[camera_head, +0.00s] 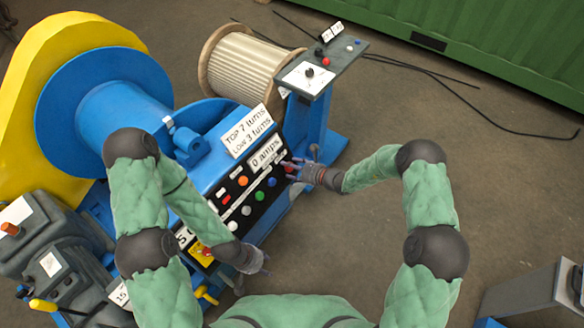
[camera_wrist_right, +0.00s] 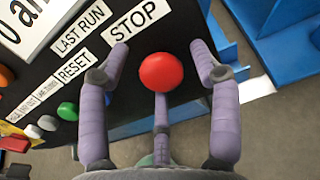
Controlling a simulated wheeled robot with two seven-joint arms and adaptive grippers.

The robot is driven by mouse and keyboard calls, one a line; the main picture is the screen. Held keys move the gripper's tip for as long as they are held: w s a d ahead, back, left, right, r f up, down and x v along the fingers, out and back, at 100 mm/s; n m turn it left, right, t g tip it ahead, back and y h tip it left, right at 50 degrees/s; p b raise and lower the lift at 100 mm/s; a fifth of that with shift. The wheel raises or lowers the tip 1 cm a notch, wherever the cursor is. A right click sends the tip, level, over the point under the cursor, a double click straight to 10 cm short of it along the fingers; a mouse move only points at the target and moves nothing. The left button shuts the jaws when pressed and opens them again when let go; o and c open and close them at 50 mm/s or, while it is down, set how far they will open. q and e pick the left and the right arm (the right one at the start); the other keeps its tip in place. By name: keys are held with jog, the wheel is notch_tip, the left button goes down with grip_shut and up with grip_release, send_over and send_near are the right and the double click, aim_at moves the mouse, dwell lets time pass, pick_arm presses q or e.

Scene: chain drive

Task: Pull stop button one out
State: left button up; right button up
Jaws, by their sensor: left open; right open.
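A round red stop button (camera_wrist_right: 161,71) fills the middle of the right wrist view, beside a white "STOP" label (camera_wrist_right: 138,20) on the black control panel. My right gripper (camera_wrist_right: 160,62) is open, with its purple fingers spread around the button and apart from it; a third finger shows below it. In the head view my right gripper (camera_head: 292,167) is at the panel's right end and largely hides the button. My left gripper (camera_head: 262,264) is open and empty, low in front of the panel's left end. The task's number "one" is not readable on this button.
The control panel (camera_head: 229,220) holds several coloured buttons on the blue machine. A wooden cable reel (camera_head: 236,68) is behind.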

jog(key=shift+c, duration=0.3)
grip_shut()
jog(key=shift+s+d+r+p, duration=0.15)
jog(key=shift+d+r+p, duration=0.15)
jog(key=shift+d+r, duration=0.1)
grip_release()
jog(key=shift+o, duration=0.3)
jog(key=shift+s, duration=0.15)
jog(key=shift+f, duration=0.1)
